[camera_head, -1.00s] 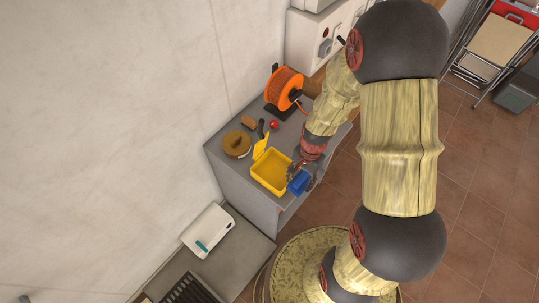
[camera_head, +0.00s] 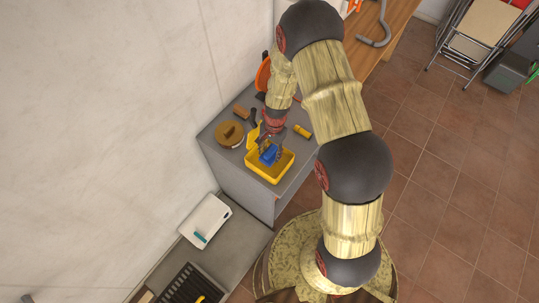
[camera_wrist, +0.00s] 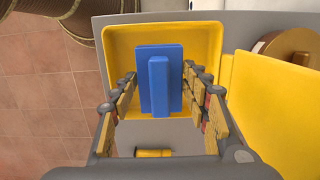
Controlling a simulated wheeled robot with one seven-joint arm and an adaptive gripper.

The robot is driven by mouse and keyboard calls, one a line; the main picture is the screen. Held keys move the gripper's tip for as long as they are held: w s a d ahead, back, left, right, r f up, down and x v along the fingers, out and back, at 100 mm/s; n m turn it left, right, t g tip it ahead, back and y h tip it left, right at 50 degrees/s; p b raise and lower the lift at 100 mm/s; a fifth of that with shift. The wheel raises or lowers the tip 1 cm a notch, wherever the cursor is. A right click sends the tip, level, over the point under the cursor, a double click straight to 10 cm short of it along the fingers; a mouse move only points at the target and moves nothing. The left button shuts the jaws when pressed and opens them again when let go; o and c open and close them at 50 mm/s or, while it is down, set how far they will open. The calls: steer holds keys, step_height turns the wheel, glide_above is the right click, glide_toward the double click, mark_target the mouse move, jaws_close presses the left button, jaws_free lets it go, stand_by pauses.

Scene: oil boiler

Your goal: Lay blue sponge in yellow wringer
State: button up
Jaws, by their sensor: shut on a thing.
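The blue sponge (camera_head: 268,154) is a flat block with a raised bar along its middle, also clear in the wrist view (camera_wrist: 158,85). The yellow wringer (camera_head: 268,176) is an open tray on the grey cabinet top; its inner floor and rim show in the wrist view (camera_wrist: 118,48). My gripper (camera_wrist: 159,76) has one finger at each side edge of the sponge and is shut on it. The gripper (camera_head: 270,150) points down over the tray. The sponge lies within the tray's outline; whether it touches the floor I cannot tell.
A yellow panel (camera_wrist: 268,110) stands right beside the tray in the wrist view. A brown round lid (camera_head: 229,133), a brown block (camera_head: 241,112), an orange reel (camera_head: 263,72) and a small yellow cylinder (camera_head: 303,131) share the cabinet top. The wall is close on the left.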

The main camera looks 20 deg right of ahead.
mark_target(271, 148)
steer(key=shift+w+a+f, duration=0.15)
steer(key=shift+w+f, duration=0.15)
steer(key=shift+f, duration=1.55)
steer(key=shift+f, duration=0.2)
steer(key=o, duration=1)
steer(key=shift+o, duration=0.2)
steer(key=shift+r, duration=0.15)
steer(key=shift+w+d+r, duration=0.1)
steer(key=shift+d+r, duration=0.05)
steer(key=shift+r, duration=1.1)
steer(key=shift+w+d+r, duration=0.1)
steer(key=shift+r, duration=1.2)
steer(key=shift+w+d+r, duration=0.1)
steer(key=shift+d+r, duration=0.05)
steer(key=shift+r, duration=1.1)
